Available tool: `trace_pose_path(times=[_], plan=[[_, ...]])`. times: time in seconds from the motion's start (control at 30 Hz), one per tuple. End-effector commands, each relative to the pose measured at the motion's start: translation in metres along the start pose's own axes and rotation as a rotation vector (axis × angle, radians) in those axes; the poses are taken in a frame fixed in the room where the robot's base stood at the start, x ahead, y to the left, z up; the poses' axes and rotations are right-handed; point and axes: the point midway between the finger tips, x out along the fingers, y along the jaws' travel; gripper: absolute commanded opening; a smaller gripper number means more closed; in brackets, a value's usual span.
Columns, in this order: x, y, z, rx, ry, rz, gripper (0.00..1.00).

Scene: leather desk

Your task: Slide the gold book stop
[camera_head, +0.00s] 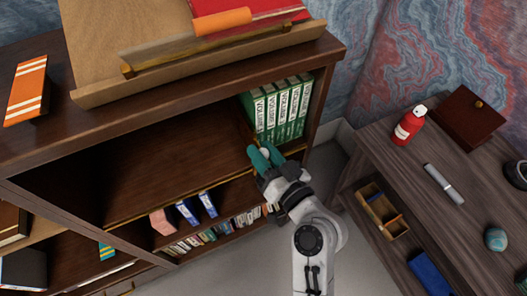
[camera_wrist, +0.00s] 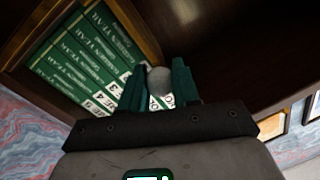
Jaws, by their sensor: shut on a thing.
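My gripper (camera_head: 262,158) is at the front edge of the bookcase's upper shelf, beside the lower left end of a row of green-and-white volumes (camera_head: 278,110). In the wrist view, its two dark green fingers (camera_wrist: 160,88) are closed around a round grey knob (camera_wrist: 159,80). A brownish-gold upright edge (camera_wrist: 136,28) runs beside the books, just behind the knob. It looks like the gold book stop, mostly hidden in shadow and by the fingers. The volumes (camera_wrist: 85,60) stand upright in the shelf's right end.
The upper shelf (camera_head: 170,165) is bare left of the gripper. Small books and boxes (camera_head: 187,210) fill the shelf below. A side desk (camera_head: 450,210) at right holds a red extinguisher-like bottle (camera_head: 408,126), a brown box (camera_head: 470,120) and a grey marker (camera_head: 443,184).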

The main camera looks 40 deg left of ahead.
Motion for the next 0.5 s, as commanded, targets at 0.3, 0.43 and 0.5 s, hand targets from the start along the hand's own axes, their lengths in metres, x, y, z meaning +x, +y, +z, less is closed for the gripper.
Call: trace_pose_path(times=[0.3, 0.43, 0.5], plan=[[-0.0002, 0.0001, -0.0001, 0.000, 0.000, 0.000, 0.00], [-0.0002, -0.0001, -0.0001, 0.000, 0.000, 0.000, 0.00], [0.0001, -0.0023, 0.0005, 0.000, 0.000, 0.000, 0.00]])
